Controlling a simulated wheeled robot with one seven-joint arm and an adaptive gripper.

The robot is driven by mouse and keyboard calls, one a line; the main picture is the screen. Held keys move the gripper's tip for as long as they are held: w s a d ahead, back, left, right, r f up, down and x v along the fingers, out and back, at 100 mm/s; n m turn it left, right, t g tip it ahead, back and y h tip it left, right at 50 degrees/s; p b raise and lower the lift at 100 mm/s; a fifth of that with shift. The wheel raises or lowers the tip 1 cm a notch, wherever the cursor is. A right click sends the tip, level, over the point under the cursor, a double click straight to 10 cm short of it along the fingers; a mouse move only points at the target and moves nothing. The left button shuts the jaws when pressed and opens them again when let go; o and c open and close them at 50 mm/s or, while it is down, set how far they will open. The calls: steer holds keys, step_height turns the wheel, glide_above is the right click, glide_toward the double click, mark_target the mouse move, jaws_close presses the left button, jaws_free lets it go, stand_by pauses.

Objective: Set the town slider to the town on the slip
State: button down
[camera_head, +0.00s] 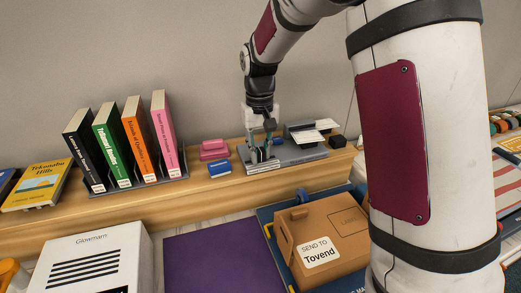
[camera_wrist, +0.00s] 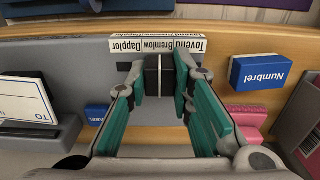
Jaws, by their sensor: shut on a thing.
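My gripper (camera_wrist: 160,82) is shut on a dark slider knob (camera_wrist: 152,78) on the grey label machine (camera_wrist: 70,60). The town strip (camera_wrist: 157,47) appears upside down in the wrist view, with Dapplor at left, Bremlow in the middle and Tovend at right. The knob stands by Bremlow. In the head view my gripper (camera_head: 262,155) is over the front left of the machine (camera_head: 290,155). A slip on the box (camera_head: 325,228) reads "SEND TO Tovend" (camera_head: 319,252). A white card (camera_wrist: 25,98) on the machine shows "TO"; no town is readable on it.
A blue Numbrel box (camera_wrist: 260,75) and a pink object (camera_wrist: 246,118) stand beside the machine. Several upright books (camera_head: 128,145) are on the shelf at left. A purple mat (camera_head: 225,262) and a white Glowmam box (camera_head: 95,262) lie in front.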

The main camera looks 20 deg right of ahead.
mark_target(248, 162)
steer(key=a, duration=0.3)
steer(key=shift+a, duration=0.1)
steer(key=c, duration=1.4)
jaws_free()
steer(key=shift+a, duration=0.1)
steer(key=shift+r, duration=0.1)
step_height(248, 162, up, 12)
